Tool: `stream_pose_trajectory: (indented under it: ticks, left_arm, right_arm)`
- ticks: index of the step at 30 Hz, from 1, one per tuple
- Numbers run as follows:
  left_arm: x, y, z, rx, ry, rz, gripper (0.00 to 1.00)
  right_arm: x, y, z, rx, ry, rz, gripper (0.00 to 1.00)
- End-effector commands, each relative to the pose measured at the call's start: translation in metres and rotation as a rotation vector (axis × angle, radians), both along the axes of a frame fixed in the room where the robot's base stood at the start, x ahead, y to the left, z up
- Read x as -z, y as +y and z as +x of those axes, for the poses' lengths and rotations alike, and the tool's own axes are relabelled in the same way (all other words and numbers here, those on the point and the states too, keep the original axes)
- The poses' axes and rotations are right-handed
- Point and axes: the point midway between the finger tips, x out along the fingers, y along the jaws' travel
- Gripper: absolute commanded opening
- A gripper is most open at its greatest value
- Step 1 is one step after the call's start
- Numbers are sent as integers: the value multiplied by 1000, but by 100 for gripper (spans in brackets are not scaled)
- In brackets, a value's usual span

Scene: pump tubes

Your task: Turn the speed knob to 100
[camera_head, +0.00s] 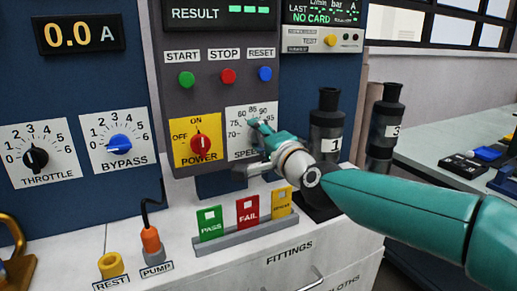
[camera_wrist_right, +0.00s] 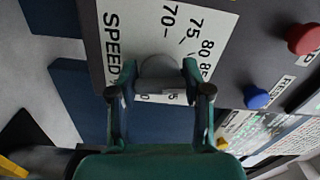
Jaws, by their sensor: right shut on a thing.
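The white SPEED plate (camera_head: 236,120) is on the grey panel right of the POWER switch, with marks including 70, 75, 80, 85, 90 and 95. My right gripper (camera_head: 257,128) is at this plate and covers much of it. In the right wrist view the grey speed knob (camera_wrist_right: 160,72) sits between the two fingers of my right gripper (camera_wrist_right: 160,80), which is shut on it. The plate also shows there (camera_wrist_right: 150,25), turned sideways. The knob's pointer is hidden, so its setting cannot be read. My left gripper is out of view.
The red POWER knob (camera_head: 201,145) is close on the left. START (camera_head: 186,79), STOP (camera_head: 228,76) and RESET (camera_head: 265,73) buttons are above. PASS (camera_head: 210,223) and FAIL (camera_head: 248,212) cards stand below. A dark bottle marked 1 (camera_head: 327,118) stands right of the gripper.

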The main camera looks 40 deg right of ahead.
Motion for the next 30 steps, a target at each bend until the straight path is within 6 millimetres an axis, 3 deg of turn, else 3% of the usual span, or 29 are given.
stream_pose_trajectory:
  ticks: [9, 30]
  left_arm:
    - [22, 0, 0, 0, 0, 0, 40]
    - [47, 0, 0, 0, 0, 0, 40]
  right_arm:
    - [4, 0, 0, 0, -68, 295, 14]
    - [6, 0, 1, 1, -218, 942, 14]
